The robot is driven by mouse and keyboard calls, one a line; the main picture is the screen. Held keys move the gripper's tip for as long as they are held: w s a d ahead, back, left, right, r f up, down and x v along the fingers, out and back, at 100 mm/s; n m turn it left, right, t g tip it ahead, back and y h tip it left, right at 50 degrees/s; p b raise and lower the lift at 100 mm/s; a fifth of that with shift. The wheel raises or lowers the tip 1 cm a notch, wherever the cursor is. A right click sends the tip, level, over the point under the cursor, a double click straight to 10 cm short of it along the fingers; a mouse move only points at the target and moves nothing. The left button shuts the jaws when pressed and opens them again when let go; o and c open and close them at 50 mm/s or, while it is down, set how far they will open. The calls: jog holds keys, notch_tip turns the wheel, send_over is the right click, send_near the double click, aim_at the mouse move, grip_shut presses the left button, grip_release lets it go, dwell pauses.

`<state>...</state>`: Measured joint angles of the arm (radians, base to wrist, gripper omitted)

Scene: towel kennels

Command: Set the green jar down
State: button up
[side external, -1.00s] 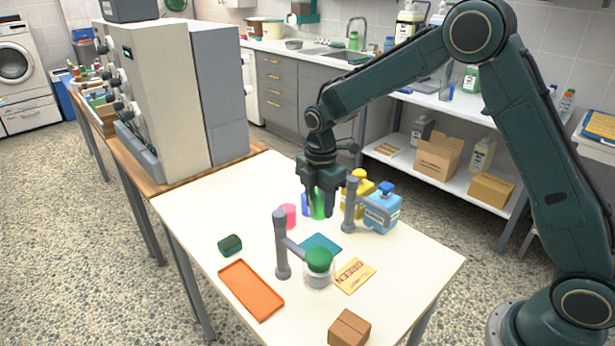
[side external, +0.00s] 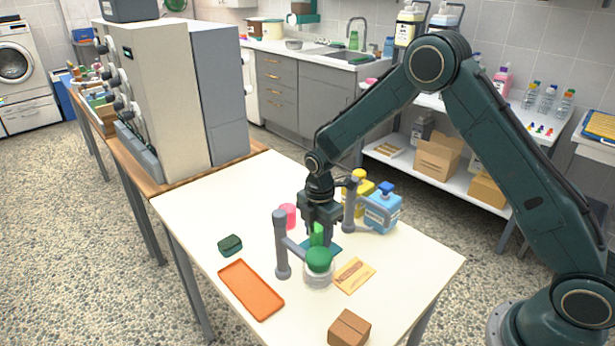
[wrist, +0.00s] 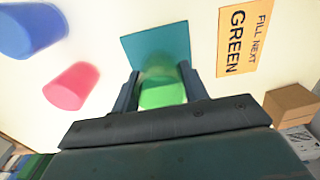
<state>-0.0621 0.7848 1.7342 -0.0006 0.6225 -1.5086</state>
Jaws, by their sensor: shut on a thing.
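My gripper (side external: 320,236) is shut on the green jar (side external: 316,235), which is mostly hidden behind the fingers and a grey stand. The wrist view shows the green jar (wrist: 162,94) between my two fingers (wrist: 160,92). The flat teal square (side external: 333,248) lies on the table just below and beside the jar; it also shows in the wrist view (wrist: 155,42). The jar overlaps the square's near edge in the wrist view. I cannot tell whether the jar touches the surface.
A pink cup (side external: 288,216), blue bottle (side external: 382,211) and yellow bottle (side external: 357,197) are close by. A card reading "FILL NEXT GREEN" (wrist: 245,40) lies beside the square. An orange tray (side external: 250,289) is at front left.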

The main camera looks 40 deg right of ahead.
jog(key=shift+f, duration=0.6)
jog(key=shift+f, duration=0.15)
jog(key=o, duration=1)
jog(key=shift+r, duration=6.2)
